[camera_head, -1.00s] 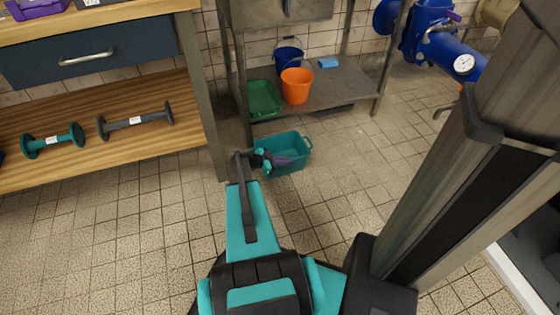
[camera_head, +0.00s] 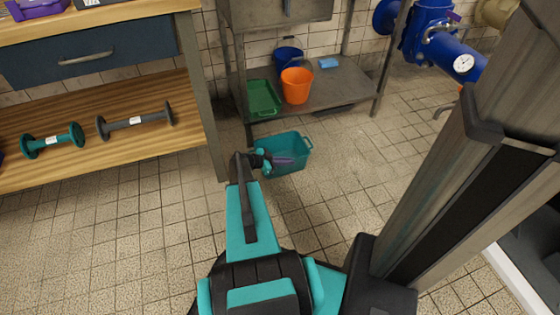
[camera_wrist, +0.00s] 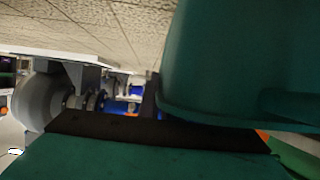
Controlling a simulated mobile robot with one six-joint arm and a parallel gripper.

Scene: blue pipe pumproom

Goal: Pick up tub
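The tub (camera_head: 293,160) is a teal open box with a handle at each end. It is on the tiled floor in front of the metal shelf. My gripper (camera_head: 283,161) is at the tub's left side in the head view, with its purple fingertip part over or inside the tub's opening. I cannot tell whether it touches the rim, or whether its fingers are open or shut. In the wrist view a large teal wall, apparently the tub (camera_wrist: 235,60), fills the upper right, very close.
A metal shelf (camera_head: 340,88) behind the tub holds a green tray (camera_head: 263,97), an orange bucket (camera_head: 296,86) and a blue bucket (camera_head: 288,55). A wooden workbench (camera_head: 180,85) stands at left. The floor between the bench and my column is clear.

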